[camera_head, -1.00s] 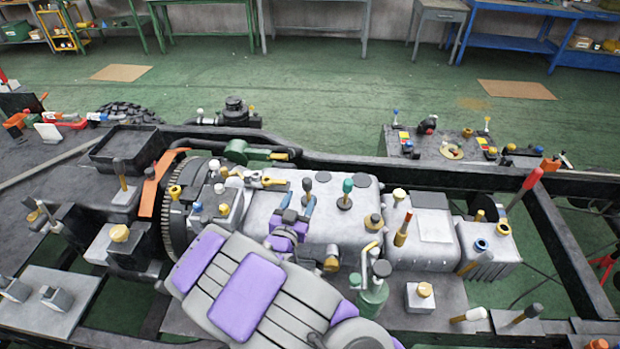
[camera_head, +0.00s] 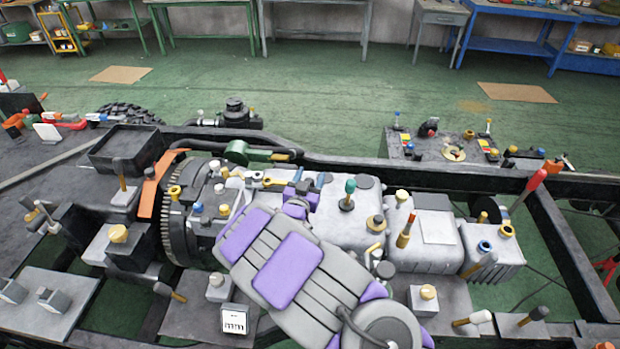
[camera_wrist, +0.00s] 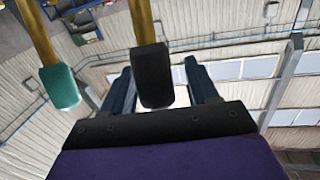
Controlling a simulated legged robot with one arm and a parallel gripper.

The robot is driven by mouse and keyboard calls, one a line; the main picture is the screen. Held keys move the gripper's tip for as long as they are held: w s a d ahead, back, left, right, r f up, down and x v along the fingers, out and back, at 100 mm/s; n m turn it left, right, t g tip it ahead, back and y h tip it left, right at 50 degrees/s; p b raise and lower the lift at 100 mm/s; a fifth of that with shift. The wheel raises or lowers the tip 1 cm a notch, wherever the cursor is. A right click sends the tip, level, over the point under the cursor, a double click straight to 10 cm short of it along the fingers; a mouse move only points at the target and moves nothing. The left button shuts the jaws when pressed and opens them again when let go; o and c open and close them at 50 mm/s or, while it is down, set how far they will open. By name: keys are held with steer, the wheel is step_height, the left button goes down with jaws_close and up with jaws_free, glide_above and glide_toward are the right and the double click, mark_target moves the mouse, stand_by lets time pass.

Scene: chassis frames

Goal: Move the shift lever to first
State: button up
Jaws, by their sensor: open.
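A lever with a black knob (camera_wrist: 154,78) on a brass stem stands between my gripper's two blue fingers (camera_wrist: 160,88) in the wrist view. The fingers are open, one on each side of the knob, with gaps visible. In the head view my gripper (camera_head: 308,182) is over the grey gearbox (camera_head: 365,235), and my arm and gripper hide the black-knobbed lever. A second lever with a green knob (camera_head: 350,186) stands upright just right of my gripper; its green knob also shows in the wrist view (camera_wrist: 60,87). No marking shows which is the shift lever.
A small white plate with a shift-like diagram (camera_head: 234,320) stands at the front.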

steer(key=shift+d, duration=0.15)
steer(key=c, duration=0.4)
jaws_close()
